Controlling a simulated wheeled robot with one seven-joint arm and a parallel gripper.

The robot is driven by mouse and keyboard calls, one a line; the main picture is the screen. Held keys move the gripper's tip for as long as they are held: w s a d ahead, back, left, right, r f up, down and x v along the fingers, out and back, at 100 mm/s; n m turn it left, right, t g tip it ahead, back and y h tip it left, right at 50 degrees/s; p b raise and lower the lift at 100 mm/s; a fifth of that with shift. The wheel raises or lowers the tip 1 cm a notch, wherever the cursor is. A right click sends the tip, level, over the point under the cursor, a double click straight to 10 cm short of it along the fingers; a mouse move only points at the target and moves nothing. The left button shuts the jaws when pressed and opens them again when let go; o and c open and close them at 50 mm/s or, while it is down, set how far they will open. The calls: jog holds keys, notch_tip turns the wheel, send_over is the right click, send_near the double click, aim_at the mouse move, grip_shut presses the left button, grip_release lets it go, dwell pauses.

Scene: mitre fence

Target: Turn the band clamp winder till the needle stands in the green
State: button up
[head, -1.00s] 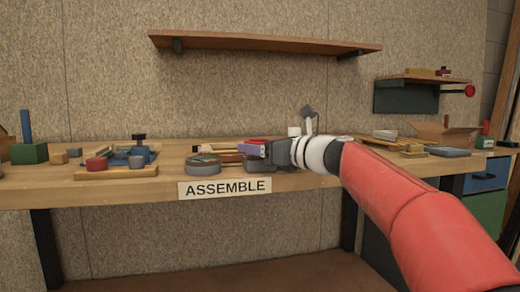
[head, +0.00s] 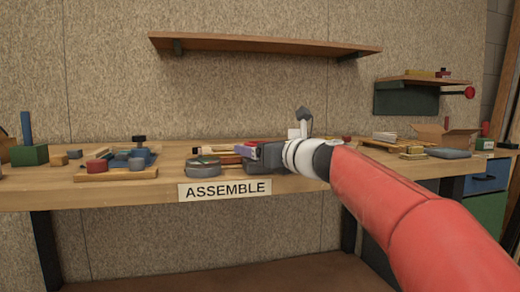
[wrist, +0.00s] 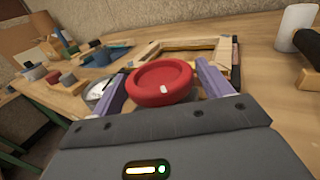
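The red round winder knob (wrist: 160,82) with a white mark on its rim sits between my gripper's two purple fingers in the wrist view. My gripper (wrist: 162,78) is spread wide around it; a narrow gap seems to show at the right finger, and contact at the left is unclear. The dial gauge (wrist: 100,90) is partly hidden behind the left finger; it also shows in the head view as a grey drum (head: 203,170). Its needle is too small to read. A wooden frame (wrist: 228,60) lies behind the knob. In the head view my gripper (head: 250,150) points left, hiding the knob.
The bench (head: 120,195) carries a board with round pieces (head: 115,175) at left, a green block (head: 29,155), and wood pieces and a cardboard box (head: 445,135) at right. A white cylinder (wrist: 297,28) stands at the wrist view's upper right. A shelf (head: 265,42) hangs above.

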jog(key=shift+o, duration=0.6)
jog(key=shift+s+d, duration=0.25)
jog(key=v, duration=0.7)
jog(key=shift+b, duration=0.4)
